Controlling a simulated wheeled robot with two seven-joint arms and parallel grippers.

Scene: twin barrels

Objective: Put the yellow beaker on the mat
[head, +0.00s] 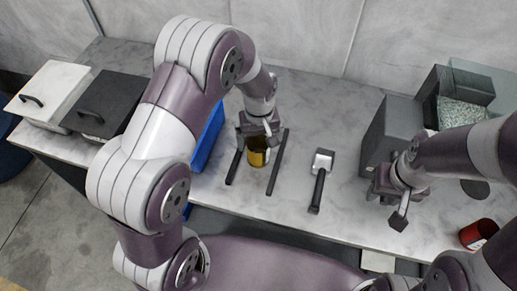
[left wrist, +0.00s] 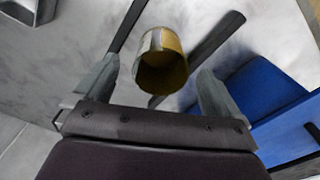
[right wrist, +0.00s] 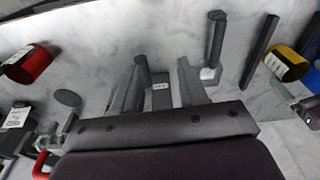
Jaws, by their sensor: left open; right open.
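The yellow beaker (head: 258,158) stands on the marble counter between two dark bars. It also shows in the left wrist view (left wrist: 162,62), with its open mouth towards the camera, and at the right of the right wrist view (right wrist: 285,64). My left gripper (head: 258,130) is open at the beaker; its fingers stand apart on either side, with gaps visible in the left wrist view. My right gripper (head: 396,205) is open over the counter's right part, away from the beaker. A dark round disc (right wrist: 68,98), possibly the mat, lies flat near the red beaker; the head view shows it partly (head: 475,188).
A red beaker (head: 477,235) is near the right front edge. A white-headed tool (head: 319,180) with a dark handle lies mid-counter. A blue container (head: 208,140) is left of the yellow beaker. Grey boxes (head: 385,135) stand back right; white (head: 55,88) and black (head: 105,100) lidded bins are left.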

